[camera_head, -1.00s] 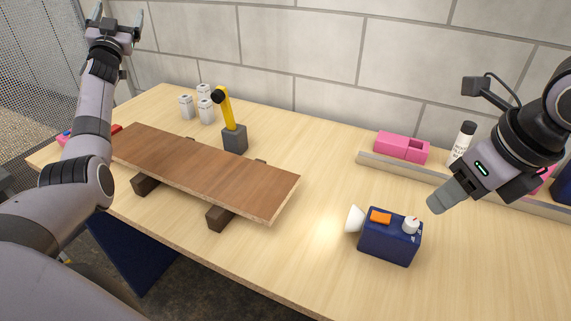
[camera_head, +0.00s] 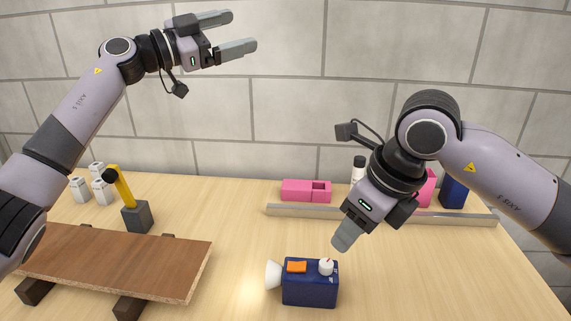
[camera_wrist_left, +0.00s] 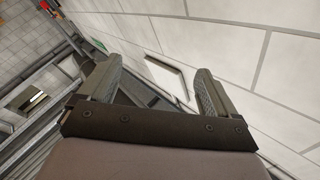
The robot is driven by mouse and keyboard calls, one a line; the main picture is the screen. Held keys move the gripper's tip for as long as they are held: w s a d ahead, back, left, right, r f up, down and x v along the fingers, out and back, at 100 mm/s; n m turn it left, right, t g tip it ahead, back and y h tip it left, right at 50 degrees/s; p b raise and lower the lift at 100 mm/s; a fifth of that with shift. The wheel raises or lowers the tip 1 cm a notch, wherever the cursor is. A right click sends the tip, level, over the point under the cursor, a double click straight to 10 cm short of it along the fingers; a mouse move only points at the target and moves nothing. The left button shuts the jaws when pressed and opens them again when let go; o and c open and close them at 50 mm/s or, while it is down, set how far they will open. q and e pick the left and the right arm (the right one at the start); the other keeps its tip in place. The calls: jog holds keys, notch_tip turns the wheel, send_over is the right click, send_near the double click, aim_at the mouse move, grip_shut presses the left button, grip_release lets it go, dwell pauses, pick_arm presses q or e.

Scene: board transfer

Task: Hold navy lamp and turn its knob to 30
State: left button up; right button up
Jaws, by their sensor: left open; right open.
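The navy lamp (camera_head: 310,291) stands on the table at the bottom middle of the head view. It has a white lens (camera_head: 273,275) on its left, an orange button (camera_head: 297,267) and a white knob (camera_head: 326,267) on top. The knob's setting is too small to read. My right gripper (camera_head: 343,237) is above and just right of the lamp, pointing down and apart from it; its fingers overlap in this view. My left gripper (camera_head: 243,33) is open and empty, raised high before the wall; its spread fingers also show in the left wrist view (camera_wrist_left: 155,85).
A brown board (camera_head: 120,262) rests on dark blocks at the left. A yellow-armed grey block (camera_head: 136,217) and several white canisters (camera_head: 82,190) stand behind it. A low rail (camera_head: 400,214) runs behind the lamp, with a pink box (camera_head: 305,190) and a white bottle (camera_head: 358,169) beyond.

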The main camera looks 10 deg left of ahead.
pick_arm(q)
jog(key=s+d+f+g+y, duration=0.3)
jog(key=s+d+f+g, duration=0.1)
jog(key=d+f, duration=0.4)
jog(key=s+d+f+g+y, duration=0.35)
jog(key=d+f, duration=0.25)
jog(key=d, duration=0.4)
jog(key=m+g+y, duration=0.2)
jog(key=g+y, duration=0.3)
jog(key=y, duration=0.4)
send_near(286, 268)
jog(key=f, duration=0.6)
jog(key=shift+w+d+f, duration=0.1)
jog(key=shift+d+f, duration=0.15)
jog(key=shift+f, duration=0.15)
jog(key=shift+a+f, duration=0.1)
jog(key=shift+f, duration=0.25)
notch_tip(286, 268, down, 7)
jog(key=shift+r, duration=0.2)
